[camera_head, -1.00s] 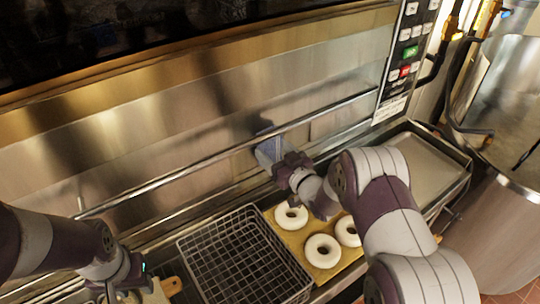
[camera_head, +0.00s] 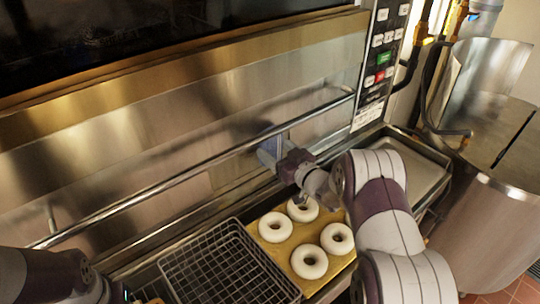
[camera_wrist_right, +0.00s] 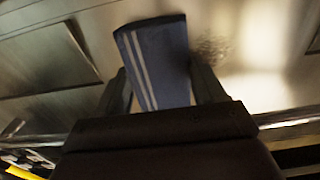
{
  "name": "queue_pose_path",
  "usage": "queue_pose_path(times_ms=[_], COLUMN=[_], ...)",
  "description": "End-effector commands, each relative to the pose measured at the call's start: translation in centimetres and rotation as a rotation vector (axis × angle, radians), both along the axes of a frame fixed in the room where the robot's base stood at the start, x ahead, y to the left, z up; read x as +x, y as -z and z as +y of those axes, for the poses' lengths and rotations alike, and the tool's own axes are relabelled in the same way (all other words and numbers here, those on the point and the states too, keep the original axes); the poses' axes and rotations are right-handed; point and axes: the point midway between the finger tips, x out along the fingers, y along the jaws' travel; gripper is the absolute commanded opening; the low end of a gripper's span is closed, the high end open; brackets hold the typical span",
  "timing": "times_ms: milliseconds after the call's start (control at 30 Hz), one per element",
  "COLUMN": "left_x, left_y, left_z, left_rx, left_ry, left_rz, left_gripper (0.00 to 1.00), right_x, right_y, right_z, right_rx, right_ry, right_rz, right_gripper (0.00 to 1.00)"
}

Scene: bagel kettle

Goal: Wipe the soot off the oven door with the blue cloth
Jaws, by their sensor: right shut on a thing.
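The blue cloth (camera_wrist_right: 160,62), with pale stripes, stands up between the two fingers of my right gripper (camera_wrist_right: 165,85) in the right wrist view. The gripper is shut on it. In the head view the cloth (camera_head: 268,150) is at the steel oven door (camera_head: 110,130), close to the long handle bar; I cannot tell whether it presses on the door. A dark speckled soot patch (camera_wrist_right: 211,47) shows on the door just right of the cloth in the right wrist view. My left arm enters at the lower left, its gripper fingers cut off by the frame.
Below the door lie a wire basket (camera_head: 225,262) and a board (camera_head: 285,252) with several white rings of dough. The handle bar (camera_head: 180,180) crosses the door. A control panel (camera_head: 378,65), an empty tray (camera_head: 415,165) and a steel kettle (camera_head: 480,220) stand to the right.

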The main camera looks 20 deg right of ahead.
Motion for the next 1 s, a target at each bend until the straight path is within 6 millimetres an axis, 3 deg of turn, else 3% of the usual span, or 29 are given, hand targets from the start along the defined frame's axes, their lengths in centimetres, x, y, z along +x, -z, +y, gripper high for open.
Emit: queue_pose_path(times_ms=[133,333,1000], left_x=[0.0,0.0,0.0], left_y=[0.6,0.8,0.8], left_z=[0.0,0.0,0.0], left_rx=[0.000,0.000,0.000], left_ry=[0.000,0.000,0.000], left_rz=[0.000,0.000,0.000], left_gripper=[0.43,0.43,0.43], right_x=[0.5,0.7,-1.0], right_y=[0.1,0.0,0.0], right_z=[-1.7,-1.7,3.6], right_rx=[0.000,0.000,0.000], right_ry=[0.002,0.001,-0.003], right_rz=[-0.001,0.000,-0.001], right_gripper=[0.41,0.41,0.41])
